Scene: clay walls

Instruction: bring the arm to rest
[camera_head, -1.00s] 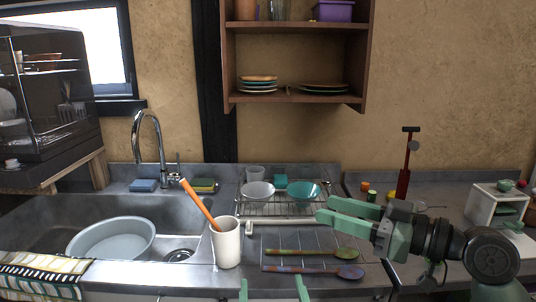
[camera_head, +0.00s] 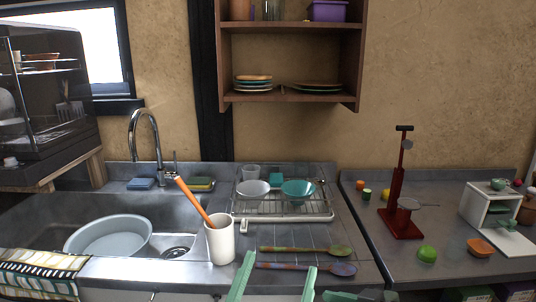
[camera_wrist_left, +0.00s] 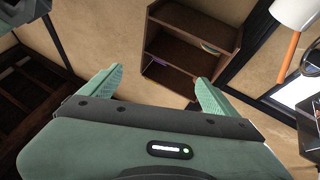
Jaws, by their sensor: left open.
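My left gripper (camera_head: 279,264) is at the bottom middle of the head view, its two green fingers pointing up and spread apart. Nothing is between them. In the left wrist view the same gripper (camera_wrist_left: 156,80) also shows wide open and empty. My right gripper (camera_head: 360,296) shows only as a small green part at the bottom edge of the head view, right of the left one. Most of it is cut off, so its opening cannot be told.
A white cup (camera_head: 220,241) with an orange-handled tool stands by the sink. Two spoons (camera_head: 306,250) (camera_head: 340,268) lie on the counter near the left gripper. A dish rack (camera_head: 315,212) is behind. A red press (camera_head: 396,195) and a green lime (camera_head: 427,253) are at right.

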